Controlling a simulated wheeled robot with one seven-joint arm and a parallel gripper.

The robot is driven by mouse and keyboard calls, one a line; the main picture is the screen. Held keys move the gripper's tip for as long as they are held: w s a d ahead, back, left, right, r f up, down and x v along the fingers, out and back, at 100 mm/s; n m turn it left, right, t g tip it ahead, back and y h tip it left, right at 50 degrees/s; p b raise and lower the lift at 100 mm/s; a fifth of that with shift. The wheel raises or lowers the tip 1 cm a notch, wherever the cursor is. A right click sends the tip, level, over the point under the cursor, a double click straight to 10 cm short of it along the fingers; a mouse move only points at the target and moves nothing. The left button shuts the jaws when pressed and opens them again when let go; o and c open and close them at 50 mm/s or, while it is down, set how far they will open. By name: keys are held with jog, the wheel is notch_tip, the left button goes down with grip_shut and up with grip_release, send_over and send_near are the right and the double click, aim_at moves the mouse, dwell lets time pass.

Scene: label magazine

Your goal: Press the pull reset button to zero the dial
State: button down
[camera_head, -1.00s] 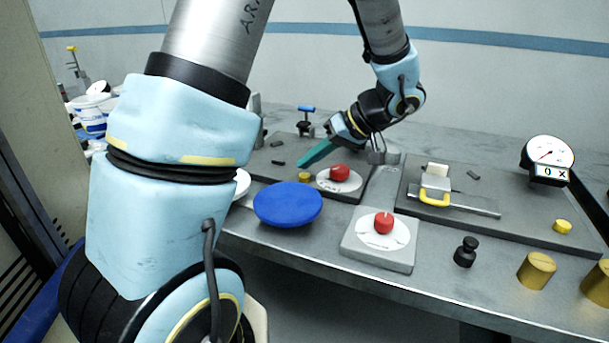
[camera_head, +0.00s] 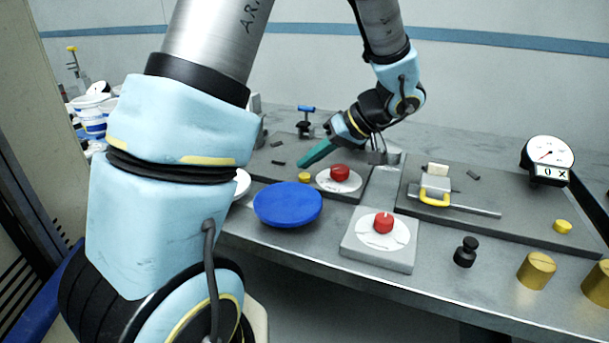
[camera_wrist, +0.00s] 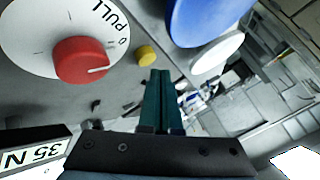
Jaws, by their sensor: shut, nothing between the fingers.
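The pull dial is a white disc (camera_wrist: 28,22) marked PULL and 0, with a red knob (camera_wrist: 82,60) whose white line points near the 0. In the head view the red knob (camera_head: 340,172) sits on its white disc on a grey plate. A small yellow button (camera_wrist: 146,55) stands beside the dial; it also shows in the head view (camera_head: 305,177). My gripper (camera_wrist: 161,72) has green fingers, shut and empty. In the wrist view its tips appear just below the yellow button; contact cannot be told. In the head view my gripper (camera_head: 301,163) is just behind the button.
A blue round pad (camera_head: 288,204) lies in front. A second red knob (camera_head: 384,223) sits on a separate block. A gauge (camera_head: 548,152), a yellow handle (camera_head: 434,199), a black weight (camera_head: 466,252) and brass cylinders (camera_head: 536,271) stand to the right.

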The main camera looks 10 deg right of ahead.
aim_at(309, 182)
jog(key=shift+f, duration=0.1)
jog(key=shift+f+b, duration=0.35)
jog(key=shift+b, duration=0.35)
jog(key=shift+f+b, duration=0.5)
jog(key=shift+b, duration=0.1)
dwell(0.7)
jog(key=shift+r, duration=0.1)
jog(key=shift+r+p, duration=0.4)
jog(key=shift+r, duration=0.5)
jog(key=shift+r+p, duration=1.3)
jog(key=shift+r, duration=1.2)
jog(key=shift+s, duration=0.1)
